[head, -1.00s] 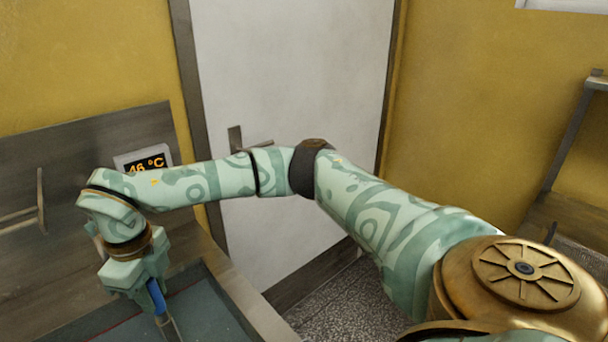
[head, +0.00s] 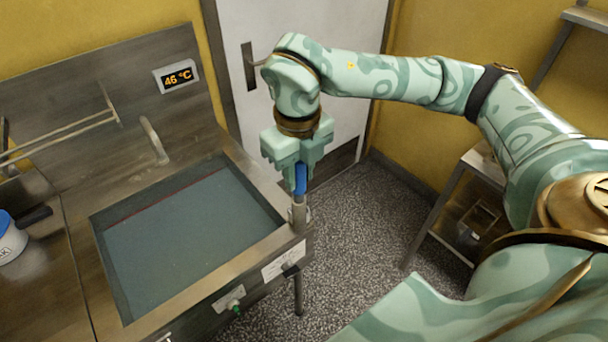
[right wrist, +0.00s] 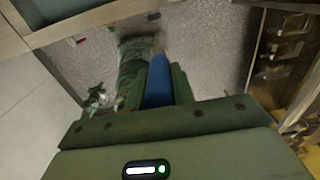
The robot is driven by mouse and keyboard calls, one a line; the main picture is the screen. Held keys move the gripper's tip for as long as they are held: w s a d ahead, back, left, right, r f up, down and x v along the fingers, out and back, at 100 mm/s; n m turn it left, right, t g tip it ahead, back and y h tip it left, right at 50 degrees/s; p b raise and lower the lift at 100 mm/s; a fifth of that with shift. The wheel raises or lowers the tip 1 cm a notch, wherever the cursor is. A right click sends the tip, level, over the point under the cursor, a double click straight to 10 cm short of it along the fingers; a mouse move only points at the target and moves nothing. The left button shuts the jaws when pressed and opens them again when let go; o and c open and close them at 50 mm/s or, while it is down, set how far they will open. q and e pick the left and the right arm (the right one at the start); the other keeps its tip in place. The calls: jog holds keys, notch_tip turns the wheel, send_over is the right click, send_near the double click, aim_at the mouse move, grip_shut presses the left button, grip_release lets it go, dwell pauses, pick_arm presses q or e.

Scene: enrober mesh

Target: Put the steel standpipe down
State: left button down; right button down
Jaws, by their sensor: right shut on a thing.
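My right gripper (head: 299,175) points down at the right front corner of the steel tank (head: 262,250), and its jaws are shut on the blue part of the steel standpipe (head: 301,182). The blue part also shows between the fingers in the right wrist view (right wrist: 158,85). Below it, a short steel length (head: 298,213) shows close to the tank's rim. I cannot tell whether it touches the rim or stands in something there. My left gripper is not in view.
The tank holds grey-green liquid (head: 190,235), and a display (head: 177,76) behind it reads 46 °C. A blue and white container (head: 10,240) stands at the left. A low steel stand (head: 480,165) is at the right. Speckled floor (head: 365,235) lies clear between them.

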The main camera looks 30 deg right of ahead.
jog(key=w+d+f, duration=0.5)
jog(key=w+f, duration=0.4)
jog(key=f, duration=0.2)
jog(key=shift+d+f, duration=0.2)
jog(key=shift+d, duration=0.15)
jog(key=shift+f, duration=0.15)
jog(key=c, duration=1.2)
grip_release()
notch_tip(320, 180, up, 12)
jog(key=shift+r, duration=0.2)
